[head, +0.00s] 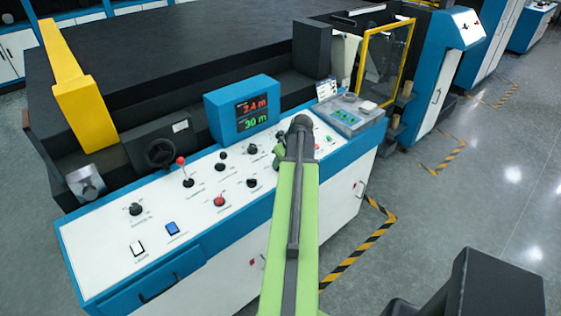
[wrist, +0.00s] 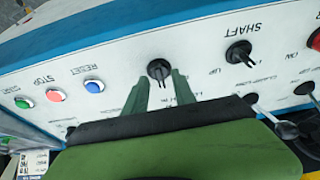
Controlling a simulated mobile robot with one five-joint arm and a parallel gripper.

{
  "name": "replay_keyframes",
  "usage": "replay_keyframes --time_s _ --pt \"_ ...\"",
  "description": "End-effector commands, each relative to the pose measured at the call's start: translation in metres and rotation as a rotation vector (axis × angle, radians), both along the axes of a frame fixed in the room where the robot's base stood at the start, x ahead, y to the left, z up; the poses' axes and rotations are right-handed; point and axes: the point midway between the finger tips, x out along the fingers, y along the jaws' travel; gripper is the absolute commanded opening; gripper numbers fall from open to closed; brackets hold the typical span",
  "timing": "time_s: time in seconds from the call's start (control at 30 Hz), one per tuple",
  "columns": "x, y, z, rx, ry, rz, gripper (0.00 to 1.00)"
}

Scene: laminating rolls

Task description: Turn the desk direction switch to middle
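A black rotary knob (wrist: 159,69) with a pointer stands on the white desk panel (wrist: 110,55). Its label is too blurred to read, so I cannot confirm that it is the direction switch. In the wrist view my gripper (wrist: 160,78) has its two green fingers apart, with the tips on either side of the knob's pointer. I cannot tell whether they touch it. The pointer is directed roughly toward the gripper. In the head view my gripper (head: 281,152) is over the right part of the desk, and my arm hides the knob.
Beside the knob are a blue button (wrist: 94,86), a red stop button (wrist: 55,95), a green button (wrist: 24,102) and a knob labelled SHAFT (wrist: 238,52). A display (head: 243,110) stands at the desk's back. A red-topped lever (head: 184,172) rises farther left.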

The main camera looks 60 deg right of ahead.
Motion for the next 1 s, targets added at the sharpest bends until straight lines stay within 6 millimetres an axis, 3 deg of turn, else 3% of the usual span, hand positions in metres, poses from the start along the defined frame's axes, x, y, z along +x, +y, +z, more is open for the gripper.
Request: replay_keyframes --time_s 0.63,0.8,1.0 --pt "-0.059 0.020 0.138 0.001 0.001 -0.002 0.32" --pt "-0.067 0.023 0.153 0.001 0.000 0.000 0.32" --pt "-0.069 0.022 0.150 0.002 0.001 0.000 0.32"
